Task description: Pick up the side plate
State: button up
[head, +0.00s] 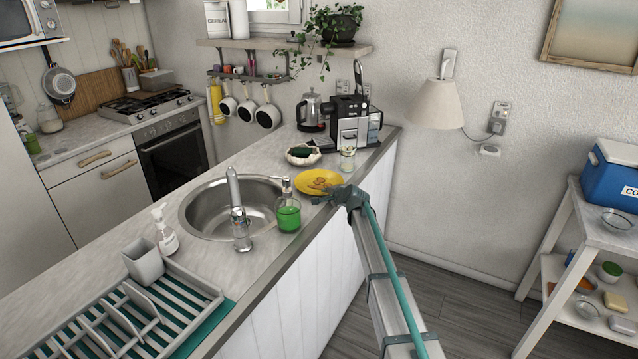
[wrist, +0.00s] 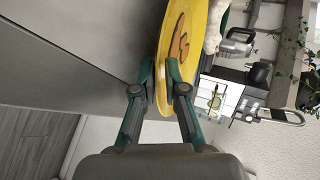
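The side plate (head: 312,178) is yellow with a brown figure in its middle. In the head view it sits at the front edge of the counter, right of the soap bottle, and looks level. My gripper (head: 324,199) is at its near rim. In the wrist view the plate (wrist: 196,35) shows at a shallow angle. The rim lies between the two fingertips of my gripper (wrist: 160,82), one on each face. The fingers are drawn close together on it. Whether the underside touches the counter cannot be told.
A green soap bottle (head: 288,210) stands left of the plate by the sink (head: 205,213). A white bowl (head: 302,157) with dark green contents and a glass jar (head: 347,159) are behind it. A coffee machine (head: 352,121) stands further back.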

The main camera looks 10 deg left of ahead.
grip_shut()
dwell(0.4)
jog(key=shift+r+b, duration=0.35)
jog(key=shift+r, duration=0.55)
jog(key=s+d+r+b, duration=0.2)
jog(key=s+r+b, duration=0.3)
jog(key=s+r, duration=0.6)
jog(key=s, duration=0.3)
jog(key=shift+r, duration=0.15)
jog(key=shift+w+a, duration=0.1)
